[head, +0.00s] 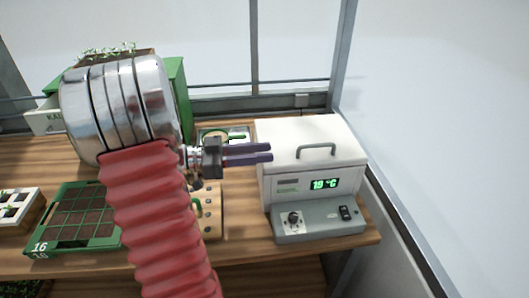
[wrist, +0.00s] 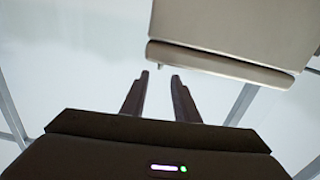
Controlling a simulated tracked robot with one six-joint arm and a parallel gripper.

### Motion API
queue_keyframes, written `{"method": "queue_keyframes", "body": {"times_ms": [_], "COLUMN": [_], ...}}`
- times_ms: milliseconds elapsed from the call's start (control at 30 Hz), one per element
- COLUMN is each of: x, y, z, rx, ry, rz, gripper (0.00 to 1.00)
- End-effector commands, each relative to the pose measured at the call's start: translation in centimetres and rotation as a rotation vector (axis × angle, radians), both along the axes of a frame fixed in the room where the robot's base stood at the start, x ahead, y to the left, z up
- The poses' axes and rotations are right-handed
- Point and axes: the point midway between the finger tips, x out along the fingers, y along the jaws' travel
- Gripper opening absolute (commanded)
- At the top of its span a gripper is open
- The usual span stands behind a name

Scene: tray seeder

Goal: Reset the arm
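My gripper (head: 271,152) points to the right in the head view, in front of the white incubator box (head: 300,142). Its two dark fingers are apart with nothing between them. In the wrist view the two fingers (wrist: 160,76) also stand apart and empty. My red-sleeved arm with its metal joint covers the middle left of the head view and hides part of the bench behind it. A pale box (wrist: 235,45), likely the incubator, shows at the upper right of the wrist view.
The incubator's grey control panel (head: 320,222) has a knob and a switch; its display reads about 19 °C. A green seed tray (head: 50,247) marked 16 lies on the wooden bench (head: 240,240). A wooden block with holes (head: 211,222) and a green cabinet (head: 176,85) stand near my arm.

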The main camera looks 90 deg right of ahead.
Motion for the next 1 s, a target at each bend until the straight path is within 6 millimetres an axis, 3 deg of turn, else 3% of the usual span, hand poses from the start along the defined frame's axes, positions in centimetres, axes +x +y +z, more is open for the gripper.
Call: {"method": "queue_keyframes", "body": {"times_ms": [733, 867, 1000], "x": [0.2, 1.3, 3.7], "y": [0.1, 0.7, 2.3], "z": [0.0, 0.1, 0.0], "rx": [0.009, 0.061, 0.185], "ry": [-0.006, -0.042, -0.116], "rz": [0.004, 0.023, 0.073], "gripper": [0.28, 0.28, 0.28]}}
